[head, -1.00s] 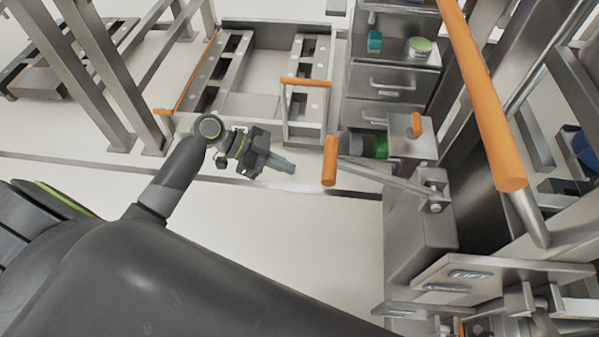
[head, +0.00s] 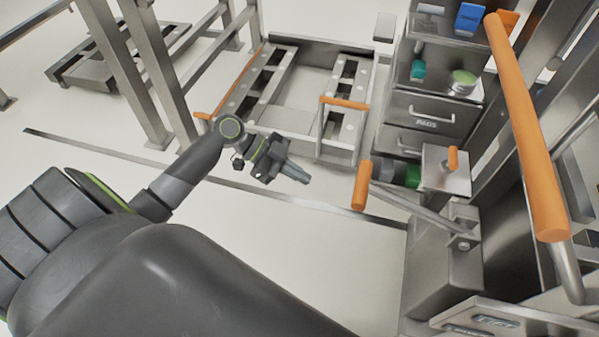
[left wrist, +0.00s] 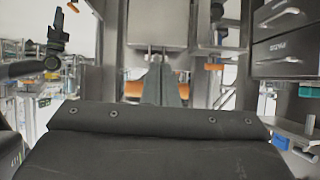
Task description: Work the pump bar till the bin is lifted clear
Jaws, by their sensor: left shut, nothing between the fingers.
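A long orange bar (head: 530,130) on a steel rod slants down the right of the head view. A shorter lever with an orange grip (head: 362,186) juts out from a steel pump housing (head: 440,265); I cannot tell which of the two is the pump bar. My left gripper (head: 303,177) is shut and empty, left of the short grip and apart from it. Its closed fingers (left wrist: 165,85) show in the left wrist view. My right gripper is not in view. I cannot make out the bin for certain.
A steel drawer cabinet (head: 425,108) stands behind the lever, with a teal item (head: 418,69) and a green-topped round item (head: 462,80) on it. A low steel frame (head: 318,48) with an orange handle (head: 344,103) lies beyond my gripper. The floor below the gripper is clear.

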